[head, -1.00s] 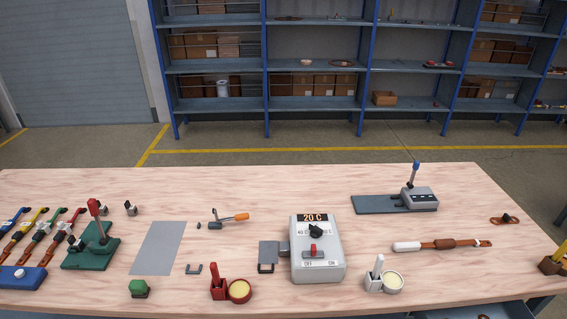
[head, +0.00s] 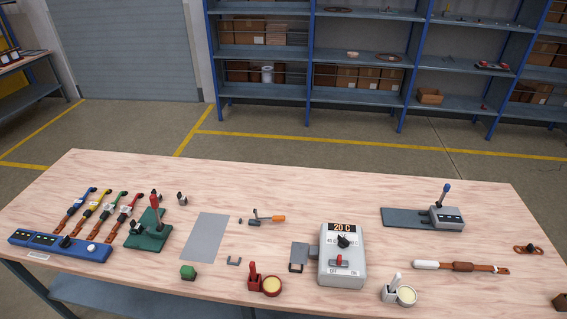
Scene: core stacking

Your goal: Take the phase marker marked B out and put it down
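A group of coloured-ended pieces lies at the left of the table: a blue one (head: 77,202), a yellow one (head: 95,205), a green one (head: 114,207) and a red one (head: 130,208). Each has a brown lower part and a small pale tag. Their lower ends meet a long blue block (head: 60,245) with dark panels and a white knob. The tag letters are too small to read, so I cannot tell which is marked B. Neither of my grippers is in view.
A green clamp-like stand (head: 148,238) with a red handle is right of these pieces. A grey mat (head: 205,238), a grey control box (head: 342,270) reading 20 C and a grey device (head: 446,217) stand further right. The table's back left is clear.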

